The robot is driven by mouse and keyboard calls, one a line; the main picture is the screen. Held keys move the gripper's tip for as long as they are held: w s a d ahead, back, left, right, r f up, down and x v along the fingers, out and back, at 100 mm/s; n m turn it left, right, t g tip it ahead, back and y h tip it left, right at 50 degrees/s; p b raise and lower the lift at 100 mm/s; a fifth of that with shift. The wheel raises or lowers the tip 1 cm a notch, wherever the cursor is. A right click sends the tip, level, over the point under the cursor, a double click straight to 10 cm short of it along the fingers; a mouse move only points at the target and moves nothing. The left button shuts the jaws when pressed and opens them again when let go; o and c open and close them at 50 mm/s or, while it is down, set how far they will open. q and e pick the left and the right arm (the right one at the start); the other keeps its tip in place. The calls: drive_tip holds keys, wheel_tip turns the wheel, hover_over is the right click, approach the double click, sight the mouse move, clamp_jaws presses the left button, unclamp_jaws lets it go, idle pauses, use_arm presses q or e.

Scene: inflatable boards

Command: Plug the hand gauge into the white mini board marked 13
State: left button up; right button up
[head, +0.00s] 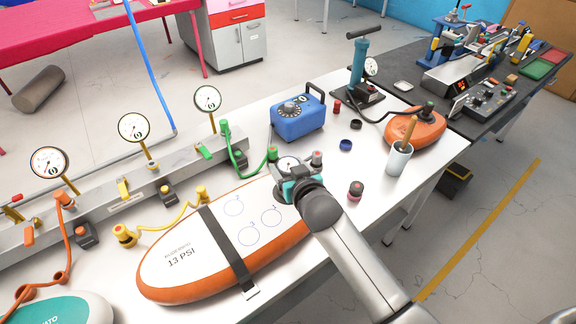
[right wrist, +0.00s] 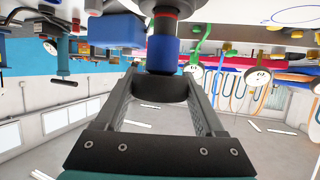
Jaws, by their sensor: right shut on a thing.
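The white mini board (head: 185,235) with an orange rim lies on the white table, marked 13 PSI, with a black strap across it. My right gripper (head: 290,180) is at the board's far right end, over its surface. It is shut on the hand gauge, whose round white dial (head: 287,163) faces up. In the right wrist view the gauge's black body (right wrist: 160,88) sits between the fingers, with a blue and red stem beyond it. The gripper hides the board's valve, so I cannot tell whether the stem is seated. My left gripper is not in view.
A grey rail (head: 95,210) with several gauges and coloured hoses runs along the left. A blue box (head: 298,118), a white cup (head: 398,160), loose caps and an orange board (head: 415,132) stand to the right. A teal board (head: 65,310) lies at front left.

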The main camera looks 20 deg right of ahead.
drive_tip(key=shift+f+b, duration=0.4)
drive_tip(key=shift+f, duration=0.3)
drive_tip(key=o, duration=1.5)
drive_tip(key=shift+s, duration=0.1)
drive_tip(key=p+v, duration=0.1)
drive_tip(key=v, duration=1.4)
drive_tip(key=shift+r+p, duration=0.15)
drive_tip(key=shift+p, duration=0.25)
